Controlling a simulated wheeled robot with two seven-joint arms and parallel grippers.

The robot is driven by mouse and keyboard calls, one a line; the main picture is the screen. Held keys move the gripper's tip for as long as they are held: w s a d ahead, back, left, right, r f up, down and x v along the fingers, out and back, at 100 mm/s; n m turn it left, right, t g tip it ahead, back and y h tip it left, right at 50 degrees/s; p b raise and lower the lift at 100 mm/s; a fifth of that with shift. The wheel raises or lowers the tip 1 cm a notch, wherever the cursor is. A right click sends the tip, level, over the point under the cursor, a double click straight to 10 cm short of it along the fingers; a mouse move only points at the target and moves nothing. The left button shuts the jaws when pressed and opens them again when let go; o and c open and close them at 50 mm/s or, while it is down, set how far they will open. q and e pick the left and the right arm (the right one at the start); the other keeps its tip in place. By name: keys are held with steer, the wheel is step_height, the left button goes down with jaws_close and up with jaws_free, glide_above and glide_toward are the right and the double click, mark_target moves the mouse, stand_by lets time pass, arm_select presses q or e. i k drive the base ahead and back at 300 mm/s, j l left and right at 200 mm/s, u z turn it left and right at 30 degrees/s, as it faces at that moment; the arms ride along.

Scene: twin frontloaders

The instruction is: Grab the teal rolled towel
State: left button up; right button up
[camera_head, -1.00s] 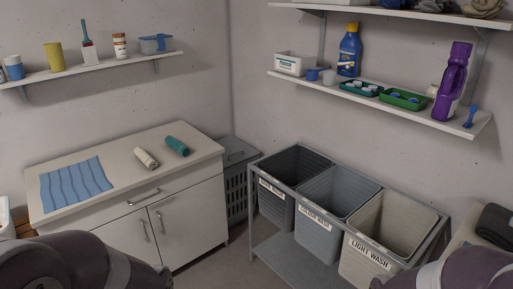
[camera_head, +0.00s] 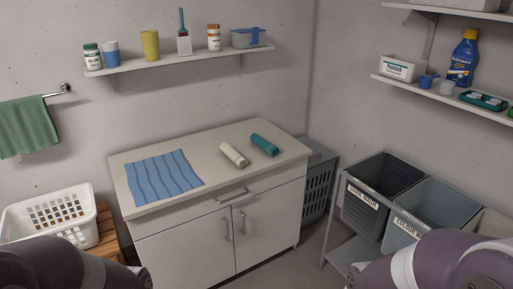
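The teal rolled towel (camera_head: 264,145) lies on the right part of the white cabinet's top (camera_head: 215,190). A cream rolled towel (camera_head: 234,155) lies just to its left, apart from it. A blue striped cloth (camera_head: 163,177) is spread flat on the left part of the top. Parts of my two arms show at the bottom left and bottom right corners, well short of the cabinet. Neither gripper is in the picture.
A white laundry basket (camera_head: 50,215) on a wooden stand is at the left. Grey wash bins (camera_head: 385,185) stand in a frame at the right, a grey hamper (camera_head: 318,180) beside the cabinet. A shelf (camera_head: 185,61) with bottles and cups hangs above. The cabinet's front middle is clear.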

mark_target(267, 146)
steer(key=i+l, duration=0.25)
steer(key=i, duration=0.25)
steer(key=i+l, duration=0.2)
steer(key=i, duration=0.25)
steer(key=i+l+z, duration=0.1)
steer(key=i+l, duration=0.15)
steer(key=i, duration=0.25)
steer(key=i+l, duration=0.2)
steer(key=i, duration=0.3)
steer(key=i+l, duration=0.2)
steer(key=i, duration=0.25)
